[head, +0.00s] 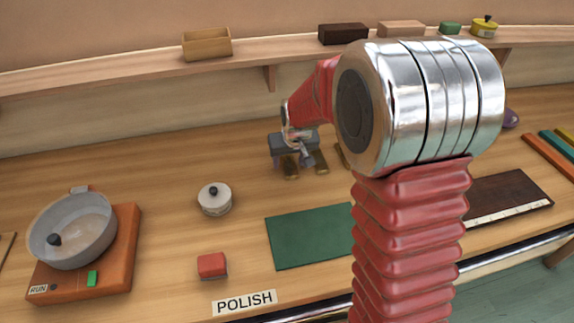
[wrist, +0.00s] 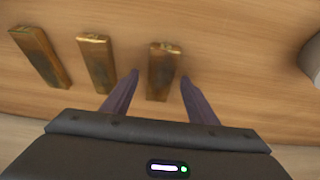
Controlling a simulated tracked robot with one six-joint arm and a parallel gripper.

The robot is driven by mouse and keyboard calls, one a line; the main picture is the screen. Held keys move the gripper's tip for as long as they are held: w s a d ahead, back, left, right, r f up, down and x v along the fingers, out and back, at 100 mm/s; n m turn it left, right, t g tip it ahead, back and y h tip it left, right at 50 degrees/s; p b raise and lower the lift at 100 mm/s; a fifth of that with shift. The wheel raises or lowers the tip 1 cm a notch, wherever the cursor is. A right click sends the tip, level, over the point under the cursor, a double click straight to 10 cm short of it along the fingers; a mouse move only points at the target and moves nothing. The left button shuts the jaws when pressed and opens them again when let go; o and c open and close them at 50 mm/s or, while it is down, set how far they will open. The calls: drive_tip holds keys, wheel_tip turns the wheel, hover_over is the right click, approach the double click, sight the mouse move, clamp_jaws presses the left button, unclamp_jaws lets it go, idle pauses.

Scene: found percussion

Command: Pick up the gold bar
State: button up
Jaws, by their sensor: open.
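Three similar brownish-gold bars lie side by side on the wooden bench. In the wrist view they are a left bar (wrist: 41,56), a middle bar (wrist: 96,62) and a right bar (wrist: 163,72). I cannot tell by colour which one is the gold bar. My gripper (wrist: 159,78) is open and empty, with one fingertip on each side of the right bar. In the head view my gripper (head: 304,158) is over the bars, and bars show below it (head: 290,167), (head: 320,162) and beside it (head: 342,155), partly hidden by my arm.
A round lidded tin (head: 214,200), red block (head: 212,265) and green mat (head: 308,237) lie nearer. A pan (head: 90,240) sits on an orange base at left. A shelf (head: 130,77) runs along the back. A pale rounded object (wrist: 312,62) is at the wrist view's right edge.

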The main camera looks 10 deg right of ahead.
clamp_jaws()
idle(0.6)
